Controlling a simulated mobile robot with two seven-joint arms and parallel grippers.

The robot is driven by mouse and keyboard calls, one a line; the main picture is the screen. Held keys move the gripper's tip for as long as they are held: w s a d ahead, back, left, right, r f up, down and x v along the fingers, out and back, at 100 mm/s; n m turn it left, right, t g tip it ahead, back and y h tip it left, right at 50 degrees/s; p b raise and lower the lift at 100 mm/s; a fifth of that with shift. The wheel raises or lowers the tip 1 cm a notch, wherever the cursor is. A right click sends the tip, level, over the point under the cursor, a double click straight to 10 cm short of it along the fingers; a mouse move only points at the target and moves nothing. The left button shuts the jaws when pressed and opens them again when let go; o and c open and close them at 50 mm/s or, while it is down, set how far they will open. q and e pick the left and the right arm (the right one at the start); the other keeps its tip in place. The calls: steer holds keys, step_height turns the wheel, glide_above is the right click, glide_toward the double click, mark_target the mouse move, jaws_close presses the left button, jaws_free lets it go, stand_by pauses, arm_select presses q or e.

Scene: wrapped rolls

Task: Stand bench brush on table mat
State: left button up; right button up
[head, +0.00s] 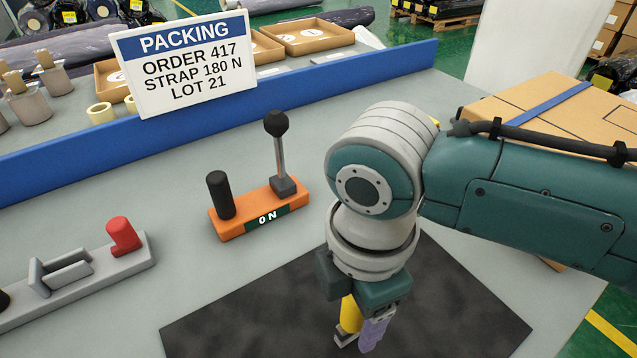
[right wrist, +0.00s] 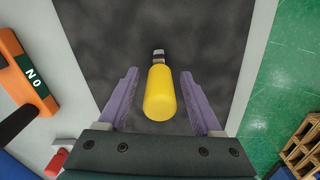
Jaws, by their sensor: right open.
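The bench brush has a yellow handle (head: 350,314) and a grey and dark end below it in the head view. In the right wrist view, the yellow handle (right wrist: 160,95) points toward the camera, with the grey and dark end (right wrist: 158,56) farther off over the mat. It looks about upright, but its contact with the mat is not clear. The dark table mat (head: 260,320) lies flat under it. My right gripper (head: 360,338) is open, pointing down, with its purple fingers (right wrist: 160,78) on either side of the brush, and gaps show. My left gripper is out of view.
An orange switch box (head: 245,222) with a lever and a black knob stands behind the mat. A grey fixture (head: 75,283) with a red part is at left. A blue rail (head: 330,85) with a packing sign (head: 185,62) runs behind. A carton (head: 545,100) stands at right.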

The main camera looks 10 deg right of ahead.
steer(key=shift+r, duration=0.25)
step_height(320, 180, up, 12)
steer(key=p, duration=0.3)
steer(key=shift+s+a+f, duration=0.2)
steer(key=shift+s+a, duration=0.1)
steer(key=s+a+f+m+t+y, duration=0.1)
steer(key=s+a+m+y, duration=0.25)
steer(key=m, duration=0.25)
steer(key=s+d+m+t+h, duration=0.2)
steer(key=s+d+m+h, duration=0.1)
steer(key=s+d+m, duration=0.5)
steer(key=d+m, duration=0.3)
steer(key=d, duration=0.2)
steer(key=shift+d+r+m+t, duration=0.2)
steer(key=shift+m+t, duration=0.1)
steer(key=shift+m, duration=0.1)
